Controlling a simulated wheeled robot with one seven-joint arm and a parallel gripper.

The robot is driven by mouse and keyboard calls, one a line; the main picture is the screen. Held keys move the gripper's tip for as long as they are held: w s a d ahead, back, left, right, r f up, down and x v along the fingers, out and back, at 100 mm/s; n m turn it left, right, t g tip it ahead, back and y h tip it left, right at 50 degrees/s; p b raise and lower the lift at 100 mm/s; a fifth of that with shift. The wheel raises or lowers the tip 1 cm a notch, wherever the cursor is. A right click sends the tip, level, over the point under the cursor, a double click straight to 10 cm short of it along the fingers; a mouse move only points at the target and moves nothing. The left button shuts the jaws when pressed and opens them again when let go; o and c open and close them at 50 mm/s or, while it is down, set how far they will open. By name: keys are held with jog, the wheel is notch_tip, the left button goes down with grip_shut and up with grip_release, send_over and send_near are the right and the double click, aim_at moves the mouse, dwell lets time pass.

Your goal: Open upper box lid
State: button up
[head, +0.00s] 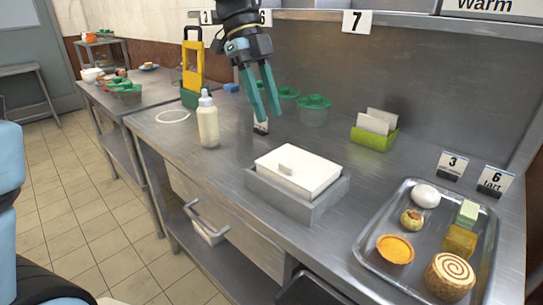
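A grey box (312,210) with a white lid (300,168) stands on the steel counter in the head view. My gripper (266,118) hangs above the counter, behind and slightly left of the box.
A cream squeeze bottle (208,122) stands left of the box. A metal tray (366,262) with several food items lies at right. A green holder (374,138) and green-lidded containers (314,108) are at the back. A drawer handle (206,220) juts out in front.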

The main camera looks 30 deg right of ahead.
aim_at(281, 164)
jog(key=x, duration=1)
jog(key=shift+s+f+p, duration=0.1)
jog(key=shift+f+p, duration=0.2)
jog(key=shift+p, duration=0.05)
grip_shut()
dwell(1.0)
